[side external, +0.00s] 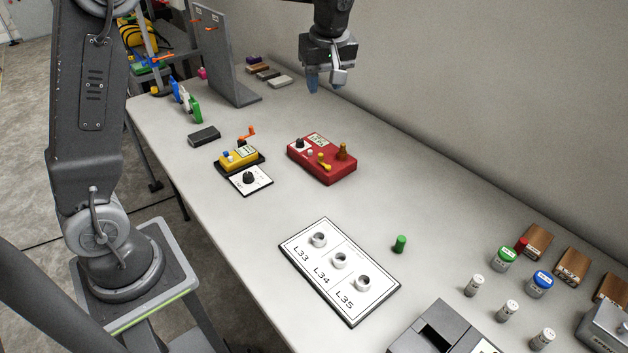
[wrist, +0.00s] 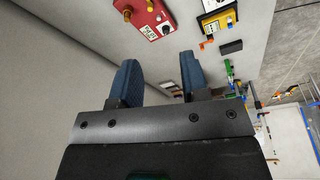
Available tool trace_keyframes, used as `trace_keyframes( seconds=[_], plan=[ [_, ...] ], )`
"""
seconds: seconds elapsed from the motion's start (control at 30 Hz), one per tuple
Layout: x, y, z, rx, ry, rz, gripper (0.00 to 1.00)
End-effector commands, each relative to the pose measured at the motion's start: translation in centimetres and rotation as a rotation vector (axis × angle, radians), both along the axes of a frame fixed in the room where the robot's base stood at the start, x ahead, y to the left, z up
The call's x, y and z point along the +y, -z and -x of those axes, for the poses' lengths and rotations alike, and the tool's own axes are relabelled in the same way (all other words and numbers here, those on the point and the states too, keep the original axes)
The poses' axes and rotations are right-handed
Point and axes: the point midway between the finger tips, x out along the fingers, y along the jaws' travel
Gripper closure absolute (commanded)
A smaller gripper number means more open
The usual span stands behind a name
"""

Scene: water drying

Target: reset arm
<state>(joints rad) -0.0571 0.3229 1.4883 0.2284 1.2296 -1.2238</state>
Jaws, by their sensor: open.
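My gripper (side external: 313,84) hangs in the air over the far part of the table, near the wall, in the side external view. In the wrist view its two blue fingers (wrist: 156,82) stand apart with nothing between them. The gripper is open and empty. It is well above the table (side external: 215,215) and touches nothing that I can see.
A red box (side external: 324,168) and a yellow device (side external: 239,158) stand mid-table. A grey upright panel (side external: 222,60) stands at the far end. A labelled board (side external: 310,262), a green cylinder (side external: 400,244) and several small jars are nearer the camera. The wall borders the right side.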

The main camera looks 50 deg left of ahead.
Motion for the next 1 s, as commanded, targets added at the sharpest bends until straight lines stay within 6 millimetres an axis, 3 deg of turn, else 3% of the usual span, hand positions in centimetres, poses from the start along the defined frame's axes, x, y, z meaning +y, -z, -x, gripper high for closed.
trace_keyframes(
  seconds=[0.1, 0.3, 0.6, 0.8, 1.0],
  plan=[
    [-1.4, -2.6, 4.5, -0.032, 0.204, 0.01, 0.59],
    [-3.4, -4.4, 12.1, -0.086, 0.55, -0.005, 0.59],
    [-5.7, -2.6, 22.3, -0.178, 1.014, -0.098, 0.59],
    [-6.4, -0.8, 25.3, -0.21, 1.177, -0.152, 0.59],
    [-6.5, -0.5, 25.8, -0.214, 1.203, -0.162, 0.59]
  ],
)
